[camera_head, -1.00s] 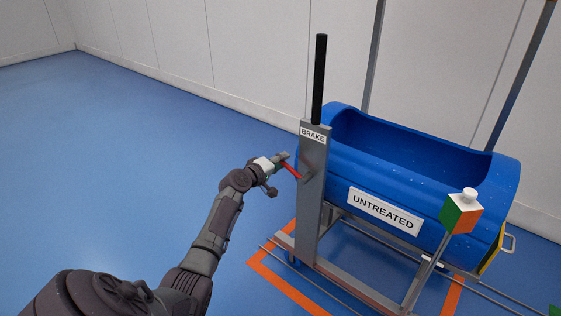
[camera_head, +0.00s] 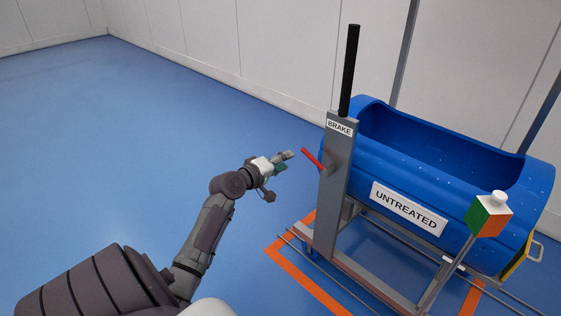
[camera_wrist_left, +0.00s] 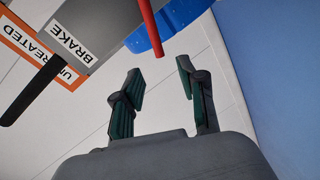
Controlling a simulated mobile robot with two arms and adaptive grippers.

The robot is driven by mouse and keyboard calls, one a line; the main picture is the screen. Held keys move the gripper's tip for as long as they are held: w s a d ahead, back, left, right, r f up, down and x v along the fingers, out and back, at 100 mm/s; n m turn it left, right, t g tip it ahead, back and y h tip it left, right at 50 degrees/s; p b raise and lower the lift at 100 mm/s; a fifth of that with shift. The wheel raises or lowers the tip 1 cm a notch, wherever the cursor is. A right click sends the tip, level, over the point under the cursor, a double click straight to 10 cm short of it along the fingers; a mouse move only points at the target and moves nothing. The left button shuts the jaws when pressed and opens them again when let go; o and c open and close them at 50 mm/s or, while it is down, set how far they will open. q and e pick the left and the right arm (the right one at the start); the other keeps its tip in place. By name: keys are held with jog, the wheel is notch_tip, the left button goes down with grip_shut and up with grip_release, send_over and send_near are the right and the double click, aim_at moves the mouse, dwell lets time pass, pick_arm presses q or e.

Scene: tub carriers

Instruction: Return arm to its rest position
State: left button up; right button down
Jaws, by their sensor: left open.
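My left arm reaches in from the lower left in the head view. Its gripper (camera_head: 286,161) is to the left of the red brake handle (camera_head: 313,158), apart from it. In the left wrist view the two fingers of my left gripper (camera_wrist_left: 160,95) stand apart with nothing between them. The red handle (camera_wrist_left: 151,28) shows beyond them in that view. The handle sticks out of the grey post with the BRAKE label (camera_head: 339,128). My right gripper is not seen.
A blue tub labelled UNTREATED (camera_head: 450,160) lies on a grey frame behind the post. A black lever (camera_head: 349,70) rises from the post. A block with green and orange faces (camera_head: 489,214) stands on a bar at the right. Open blue floor (camera_head: 120,150) lies to the left.

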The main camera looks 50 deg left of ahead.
pick_arm(q)
jog(key=shift+s+r, duration=0.1)
jog(key=shift+s, duration=0.5)
jog(key=shift+d, duration=0.1)
